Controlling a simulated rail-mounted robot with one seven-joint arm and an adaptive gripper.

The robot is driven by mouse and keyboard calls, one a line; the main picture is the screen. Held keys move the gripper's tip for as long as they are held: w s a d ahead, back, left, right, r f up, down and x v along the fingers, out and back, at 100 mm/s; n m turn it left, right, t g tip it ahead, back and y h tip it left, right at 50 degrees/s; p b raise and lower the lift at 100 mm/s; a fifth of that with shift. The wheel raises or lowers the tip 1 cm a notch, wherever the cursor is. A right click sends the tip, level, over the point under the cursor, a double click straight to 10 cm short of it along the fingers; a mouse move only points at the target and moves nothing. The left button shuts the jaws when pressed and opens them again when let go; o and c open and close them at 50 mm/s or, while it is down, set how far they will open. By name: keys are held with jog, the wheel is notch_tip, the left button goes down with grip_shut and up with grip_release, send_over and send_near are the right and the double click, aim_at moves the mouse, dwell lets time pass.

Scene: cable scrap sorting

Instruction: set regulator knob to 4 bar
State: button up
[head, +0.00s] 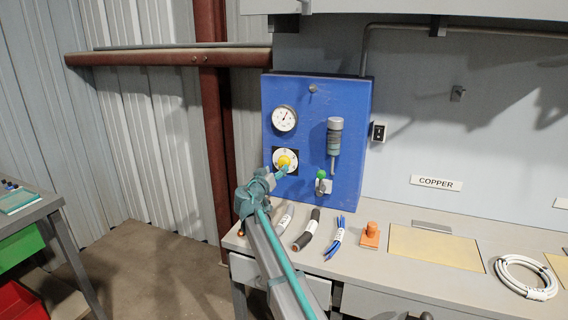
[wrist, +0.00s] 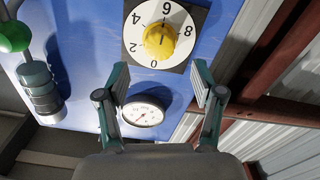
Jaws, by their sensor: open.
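The yellow regulator knob (wrist: 159,41) sits on a white dial plate (wrist: 185,47) marked 0, 2, 4, 6, 8 in the wrist view. The 4 is to its upper left and the 6 above it. I cannot read its pointer with certainty. In the head view the knob (head: 285,160) is on the blue panel (head: 305,108). My gripper (wrist: 161,80) is open and empty, its fingers apart below the knob in the wrist view. In the head view my gripper (head: 278,173) partly overlaps the dial. The knob is not between the fingertips.
A round pressure gauge (head: 284,119) is above the dial. A grey filter cylinder (head: 334,137) and a green-knobbed valve (head: 322,181) stick out to the right. Cable pieces (head: 307,229) and an orange block (head: 370,235) lie on the bench below.

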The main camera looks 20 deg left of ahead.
aim_at(282, 163)
jog(key=w, duration=0.6)
jog(key=shift+w+p, duration=0.4)
jog(key=c, duration=1.1)
jog(key=shift+c, duration=0.2)
